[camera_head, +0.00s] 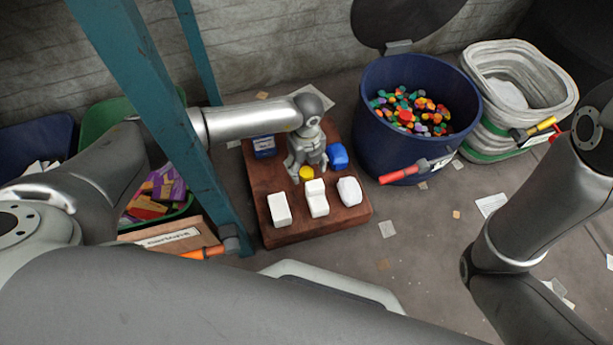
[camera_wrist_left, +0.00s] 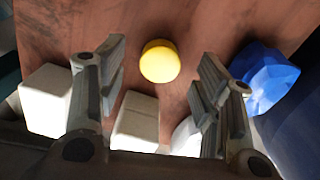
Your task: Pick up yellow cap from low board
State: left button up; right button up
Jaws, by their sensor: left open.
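The yellow cap (camera_head: 306,173) lies on the low board (camera_head: 290,234), a reddish-brown wooden slab on the floor. My left gripper (camera_head: 306,166) is over the board, right at the cap in the head view. In the left wrist view the yellow cap (camera_wrist_left: 160,61) sits beyond and between the two spread fingers of my left gripper (camera_wrist_left: 160,88), with clear space on both sides. The gripper is open and empty. My right arm shows at the right of the head view, but its gripper is out of the picture.
Several white pieces (camera_head: 317,198) stand along the board's front. A blue crumpled piece (camera_head: 338,156) lies right of the cap, and a blue box (camera_head: 264,146) left. A blue bin of caps (camera_head: 372,135) stands right of the board. A teal post (camera_head: 178,120) rises at left.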

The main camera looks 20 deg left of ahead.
pick_arm(q)
notch_tip(320, 180, down, 2)
jog(key=shift+b, duration=0.4)
jog(key=shift+c, duration=0.2)
jog(key=c, duration=0.7)
